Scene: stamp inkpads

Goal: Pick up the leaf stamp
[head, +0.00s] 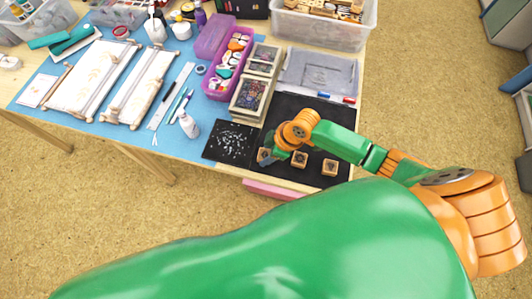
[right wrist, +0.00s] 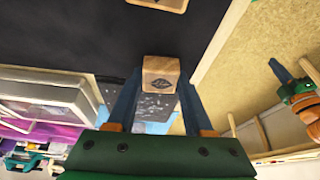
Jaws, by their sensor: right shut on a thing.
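Three small wooden stamps are at the front of the black mat (head: 287,108). My right gripper (head: 270,155) is low over the mat, at the leftmost stamp (head: 263,155). In the right wrist view its dark fingers (right wrist: 160,95) are shut on this wooden block, one on each side; the face towards the camera has a dark leaf-like mark (right wrist: 163,83). The middle stamp (head: 299,160) and the right stamp (head: 330,167) stand free to the right. I cannot tell whether the held stamp touches the mat.
A black speckled sheet (head: 230,143) lies just left of the held stamp. Stacked framed pads (head: 250,98), a purple case (head: 221,83) and a grey lidded tray (head: 318,75) stand behind. A white bottle (head: 188,124) is further left. The table's front edge is close.

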